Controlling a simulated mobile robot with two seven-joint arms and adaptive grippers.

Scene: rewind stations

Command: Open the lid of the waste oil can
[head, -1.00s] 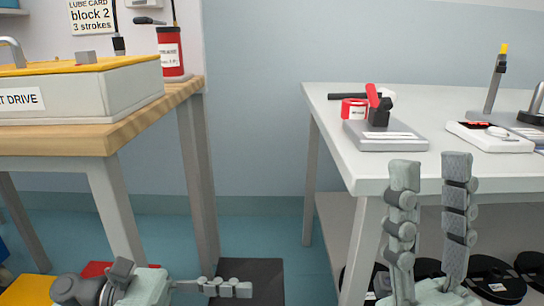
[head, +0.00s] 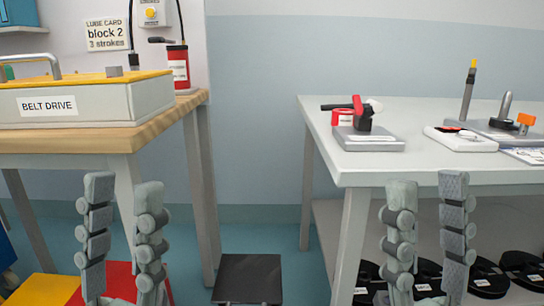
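No thing in view is clearly labelled as the waste oil can. A black square top (head: 248,274) stands low on the floor between the two tables, with a thin bar at its front edge; I cannot tell if it is the can's lid. My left gripper (head: 124,195) points up in front of the wooden table, fingers apart and empty. My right gripper (head: 427,192) points up in front of the white table, fingers apart and empty. Both grippers are away from the black top, one to each side of it.
A wooden table (head: 120,138) at left holds the belt drive box (head: 150,100) and a red labelled cylinder (head: 178,66). The white table (head: 400,170) at right holds small tools, with black reels (head: 486,280) below. Red (head: 120,275) and yellow (head: 45,290) surfaces lie low at left.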

